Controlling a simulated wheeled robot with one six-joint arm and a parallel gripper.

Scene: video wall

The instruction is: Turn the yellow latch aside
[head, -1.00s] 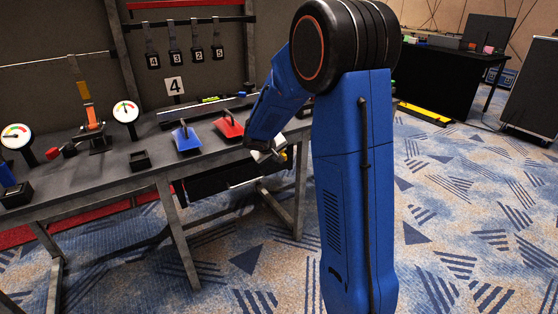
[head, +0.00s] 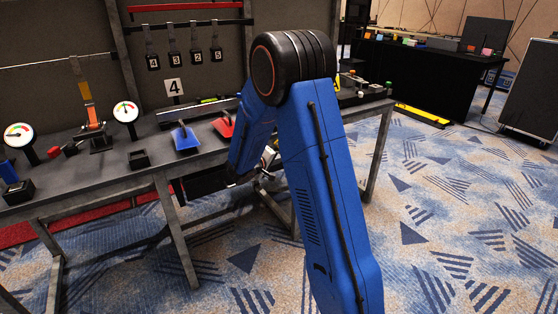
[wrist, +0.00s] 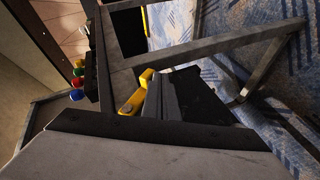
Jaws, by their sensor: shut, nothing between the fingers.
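The yellow latch (wrist: 133,102) shows in the wrist view as a short bar with a rounded end, just left of the dark fingers of my gripper (wrist: 176,88). The fingers are shut with nothing between them. They lie close alongside the latch and hide part of it; I cannot tell whether they touch it. In the head view my blue arm reaches down to the bench front. It hides the latch, and the gripper cannot be made out clearly.
Bench frame bars (wrist: 220,48) cross near the gripper in the wrist view. Coloured knobs (wrist: 77,82) lie at left. Carpet at right is open.

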